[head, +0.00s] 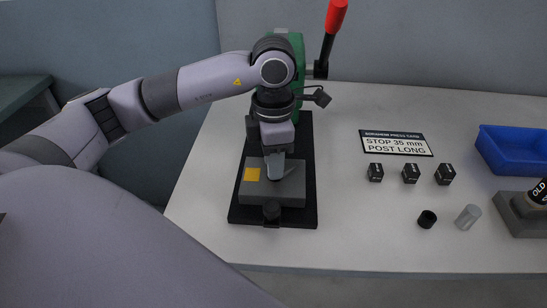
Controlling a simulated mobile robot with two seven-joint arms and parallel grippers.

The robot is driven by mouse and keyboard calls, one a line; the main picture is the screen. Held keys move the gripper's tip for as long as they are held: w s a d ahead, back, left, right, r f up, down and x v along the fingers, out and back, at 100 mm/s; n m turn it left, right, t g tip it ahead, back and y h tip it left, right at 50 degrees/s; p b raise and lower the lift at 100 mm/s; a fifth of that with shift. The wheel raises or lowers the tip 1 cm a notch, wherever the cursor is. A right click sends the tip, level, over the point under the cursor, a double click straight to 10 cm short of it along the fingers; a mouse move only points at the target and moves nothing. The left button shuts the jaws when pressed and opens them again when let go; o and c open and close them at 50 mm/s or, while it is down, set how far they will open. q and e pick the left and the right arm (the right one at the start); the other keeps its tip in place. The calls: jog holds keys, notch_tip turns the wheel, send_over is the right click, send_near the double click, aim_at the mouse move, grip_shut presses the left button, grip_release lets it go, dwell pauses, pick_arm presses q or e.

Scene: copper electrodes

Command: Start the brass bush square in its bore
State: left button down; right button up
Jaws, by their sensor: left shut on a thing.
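My left gripper (275,172) points down over the grey block (289,191) on the press's black base (247,215). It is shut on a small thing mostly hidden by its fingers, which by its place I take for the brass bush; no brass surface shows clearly. My right gripper is not in view.
The green press (299,60) with its red-knobbed lever (336,16) stands behind my left wrist. To the right are a press card (396,143), several small black blocks (411,173), a black ring (427,219), a clear-grey cylinder (468,217) and a blue bin (512,151). The table between is clear.

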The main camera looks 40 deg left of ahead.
pick_arm(q)
jog(key=shift+f+b, duration=0.65)
jog(key=shift+f, duration=0.1)
jog(key=c, duration=0.8)
grip_release()
jog(key=shift+o, duration=0.2)
jog(key=shift+r, duration=3.6)
